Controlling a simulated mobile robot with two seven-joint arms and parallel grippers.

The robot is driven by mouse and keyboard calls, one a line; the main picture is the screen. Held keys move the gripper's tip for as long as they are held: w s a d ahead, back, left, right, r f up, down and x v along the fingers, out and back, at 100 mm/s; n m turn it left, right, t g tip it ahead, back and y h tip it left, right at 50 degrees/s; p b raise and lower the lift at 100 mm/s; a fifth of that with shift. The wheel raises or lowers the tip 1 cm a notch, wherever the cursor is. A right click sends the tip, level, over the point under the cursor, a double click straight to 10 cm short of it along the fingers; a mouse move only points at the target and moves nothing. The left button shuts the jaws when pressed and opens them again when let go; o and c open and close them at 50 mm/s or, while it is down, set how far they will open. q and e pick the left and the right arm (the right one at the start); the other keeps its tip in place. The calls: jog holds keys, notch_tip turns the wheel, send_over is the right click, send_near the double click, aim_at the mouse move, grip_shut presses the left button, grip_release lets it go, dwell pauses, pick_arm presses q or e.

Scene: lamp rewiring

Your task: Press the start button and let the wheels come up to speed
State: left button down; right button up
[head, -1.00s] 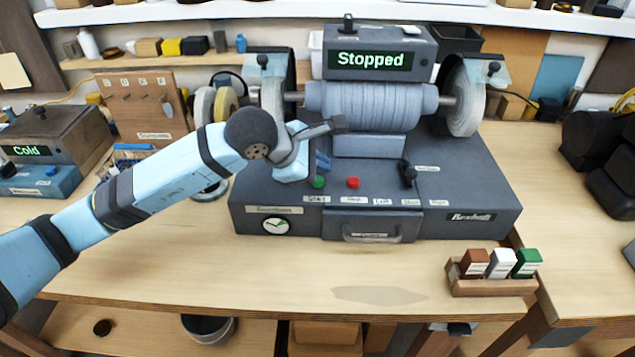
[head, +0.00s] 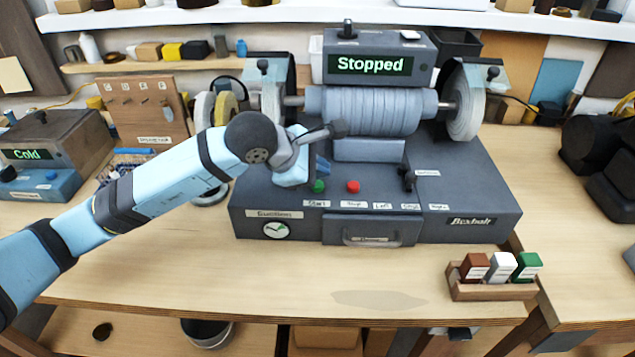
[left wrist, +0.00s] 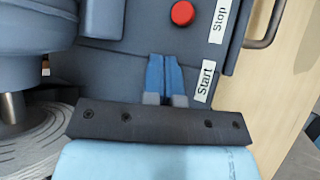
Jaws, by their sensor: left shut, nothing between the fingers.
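The grey bench grinder (head: 470,185) stands on the workbench, and its display (head: 369,65) reads "Stopped". The green start button (head: 318,186) is on the front left of its base, above the "Start" label (head: 317,204). The red stop button (head: 353,186) is to its right and also shows in the left wrist view (left wrist: 182,13). My left gripper (head: 322,168) is shut and empty, with its blue fingertips just behind the green button. In the left wrist view the shut fingers (left wrist: 164,72) point at the base beside the "Start" label (left wrist: 205,81); the green button is hidden there. My right gripper is not in view.
A pale wheel (head: 466,105) is on the grinder's right, and more wheels (head: 216,105) are on its left. A dark lever (head: 407,178) stands right of the buttons. A wooden holder (head: 492,289) with coloured blocks sits at the front right. The bench front is otherwise clear.

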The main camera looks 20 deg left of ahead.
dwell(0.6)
pick_arm(q)
jog(key=shift+f, duration=0.1)
jog(key=shift+f+b, duration=0.4)
jog(key=shift+b, duration=0.3)
jog(key=shift+f+b, duration=0.45)
jog(key=shift+b, duration=0.1)
dwell(0.5)
jog(key=shift+r, duration=0.1)
dwell(0.4)
jog(key=shift+r, duration=0.8)
